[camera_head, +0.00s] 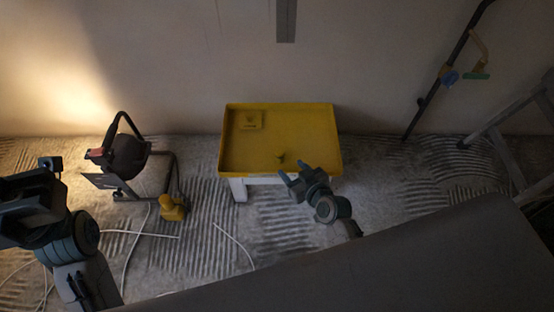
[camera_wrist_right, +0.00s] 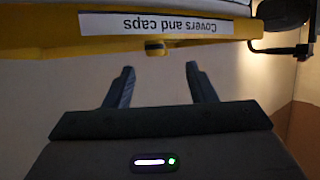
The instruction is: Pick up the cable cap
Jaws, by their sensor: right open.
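A small dark-yellow piece, which looks like the cable cap (camera_head: 281,157), stands in the yellow tray (camera_head: 330,135) near its front edge. In the right wrist view a small yellow knob (camera_wrist_right: 155,47), likely the same cap, shows at the tray rim (camera_wrist_right: 100,46), between and beyond my fingertips. My right gripper (camera_head: 291,171) is open and empty at the tray's front edge, close to the cap and apart from it. Its two fingers show in the wrist view (camera_wrist_right: 159,72). My left gripper (camera_head: 50,165) is at the far left, dark, its jaws unclear.
A square yellow plate (camera_head: 249,120) lies in the tray's back left. The tray rests on a white stool (camera_head: 239,189); its label (camera_wrist_right: 165,25) reads "Covers and caps", upside down. A work lamp (camera_head: 127,155), yellow tool (camera_head: 172,207) and white cables (camera_head: 150,234) lie left; a ladder (camera_head: 505,150) stands right.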

